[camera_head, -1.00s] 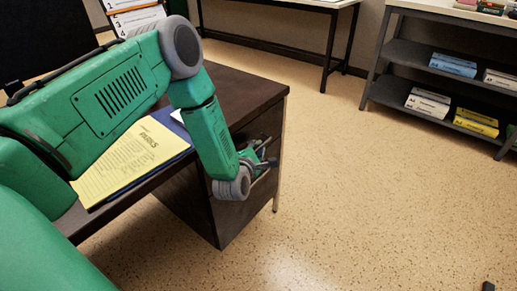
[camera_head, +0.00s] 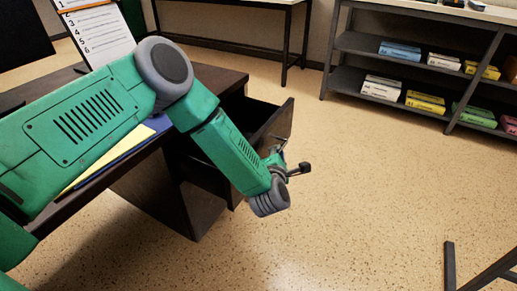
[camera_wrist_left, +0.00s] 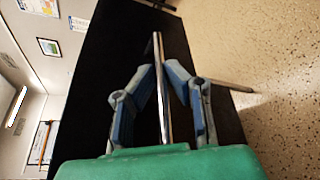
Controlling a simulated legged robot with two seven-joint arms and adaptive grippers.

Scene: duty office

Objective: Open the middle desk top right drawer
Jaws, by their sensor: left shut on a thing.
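The dark brown desk (camera_head: 222,80) stands at the left in the head view. Its top right drawer (camera_head: 281,123) is pulled out, with a gap showing between the drawer front and the desk body. My left gripper (camera_head: 283,160) is at the outer face of the drawer front. In the left wrist view, the two blue-padded fingers (camera_wrist_left: 162,78) are on either side of a shiny metal bar handle (camera_wrist_left: 161,112), shut on it. The dark drawer front (camera_wrist_left: 108,55) fills the area behind. My arm hides part of the desk and drawer. My right gripper is not in view.
A yellow pad and blue folder (camera_head: 120,152) lie on the desk, partly behind my arm. A grey shelf (camera_head: 375,85) with boxes stands at the back right. A dark metal leg (camera_head: 450,265) shows at lower right. The speckled floor (camera_head: 370,190) between is clear.

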